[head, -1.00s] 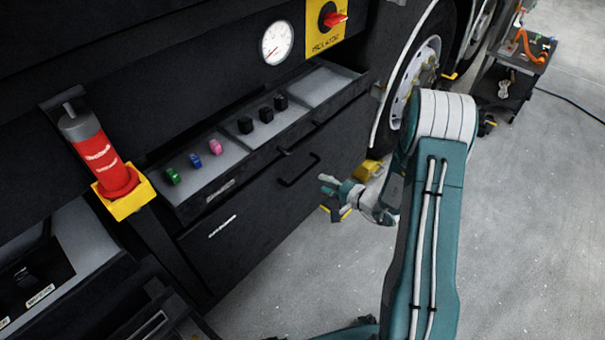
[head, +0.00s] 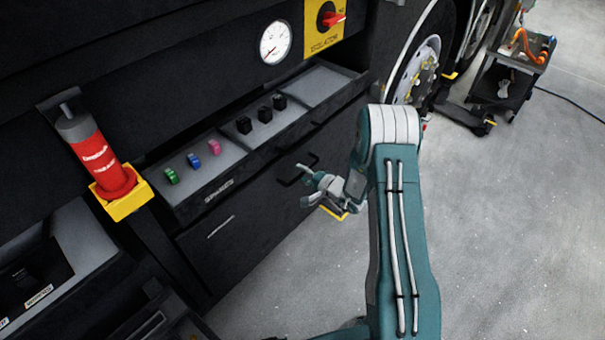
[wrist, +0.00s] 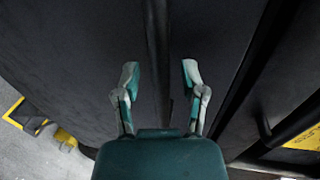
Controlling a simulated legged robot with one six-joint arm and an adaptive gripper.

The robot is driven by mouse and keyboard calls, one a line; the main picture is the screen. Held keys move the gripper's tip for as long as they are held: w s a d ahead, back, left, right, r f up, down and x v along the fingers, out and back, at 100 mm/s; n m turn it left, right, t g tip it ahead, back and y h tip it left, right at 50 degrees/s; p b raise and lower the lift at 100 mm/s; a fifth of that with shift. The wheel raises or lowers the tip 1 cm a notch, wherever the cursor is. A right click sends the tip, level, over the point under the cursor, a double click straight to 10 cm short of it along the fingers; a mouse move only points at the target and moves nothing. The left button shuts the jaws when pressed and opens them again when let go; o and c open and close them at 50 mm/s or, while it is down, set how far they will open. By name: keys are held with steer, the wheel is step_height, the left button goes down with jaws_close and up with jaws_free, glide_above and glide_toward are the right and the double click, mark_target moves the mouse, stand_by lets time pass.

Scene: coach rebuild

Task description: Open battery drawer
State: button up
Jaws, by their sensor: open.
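A black lower drawer front (head: 245,235) with a small pale label, too small to read, is shut beneath an open tray drawer. A black bar handle (head: 285,181) on the lower front is partly hidden behind my gripper (head: 306,186). My gripper is open, its fingers pointing at the front close by the handle. In the wrist view, my open gripper (wrist: 159,78) faces a dark surface, with a dark vertical bar (wrist: 157,45) running between the fingertips. I cannot tell whether the fingers touch it.
The open upper drawer (head: 207,192) holds green, blue and pink pieces and several black ones. A red cylinder (head: 98,160) sits in a yellow holder at left. A gauge (head: 275,42) and red switch (head: 333,18) are above.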

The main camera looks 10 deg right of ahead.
jaws_close()
steer(key=shift+s, duration=0.1)
